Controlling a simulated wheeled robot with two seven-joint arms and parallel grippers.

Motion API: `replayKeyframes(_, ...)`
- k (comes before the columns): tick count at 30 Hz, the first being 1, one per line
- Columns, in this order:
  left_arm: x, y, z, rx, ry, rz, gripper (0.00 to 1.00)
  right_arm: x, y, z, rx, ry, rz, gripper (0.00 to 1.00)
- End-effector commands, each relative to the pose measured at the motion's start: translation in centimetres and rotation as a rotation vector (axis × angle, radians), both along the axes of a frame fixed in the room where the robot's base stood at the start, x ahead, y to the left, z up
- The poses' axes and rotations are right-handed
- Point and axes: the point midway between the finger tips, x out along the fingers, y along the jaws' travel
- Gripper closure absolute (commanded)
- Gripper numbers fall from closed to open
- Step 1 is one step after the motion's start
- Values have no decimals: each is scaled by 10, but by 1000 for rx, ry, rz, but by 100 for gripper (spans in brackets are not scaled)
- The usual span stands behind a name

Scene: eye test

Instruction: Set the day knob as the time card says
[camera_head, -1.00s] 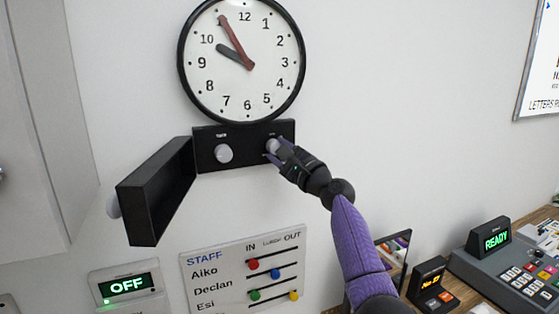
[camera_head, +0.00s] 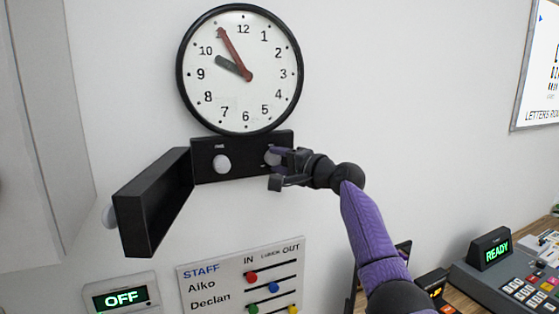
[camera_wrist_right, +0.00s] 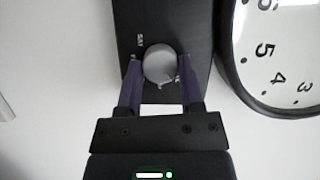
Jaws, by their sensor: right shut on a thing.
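The day knob is the grey round knob (camera_head: 271,157) at the right end of the black panel (camera_head: 243,165) under the wall clock. My right gripper (camera_head: 277,161) is shut on it, one finger on each side, as the right wrist view shows: the knob's face (camera_wrist_right: 158,64) sits between the purple fingertips. A small mark shows near the knob's lower edge in that view; the tiny labels around it are too small to read. The gripper partly hides the knob in the head view. No time card can be made out. My left gripper is out of view.
A second grey knob (camera_head: 221,164) is on the panel's left. A black cover (camera_head: 152,202) stands open to the left. The clock (camera_head: 240,70) hangs just above. A staff board (camera_head: 215,287) and OFF display (camera_head: 121,298) are below; a READY device (camera_head: 492,250) is at right.

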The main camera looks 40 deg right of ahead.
Motion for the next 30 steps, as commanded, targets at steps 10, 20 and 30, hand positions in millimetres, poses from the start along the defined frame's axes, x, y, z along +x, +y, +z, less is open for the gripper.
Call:
replayKeyframes(10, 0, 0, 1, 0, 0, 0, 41, 0, 1, -1, -48, 18, 2, 100)
replayKeyframes(20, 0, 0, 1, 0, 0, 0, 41, 0, 1, -1, -48, 19, 2, 100)
replayKeyframes(30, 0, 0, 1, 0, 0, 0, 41, 0, 0, 0, -47, 16, 1, 17)
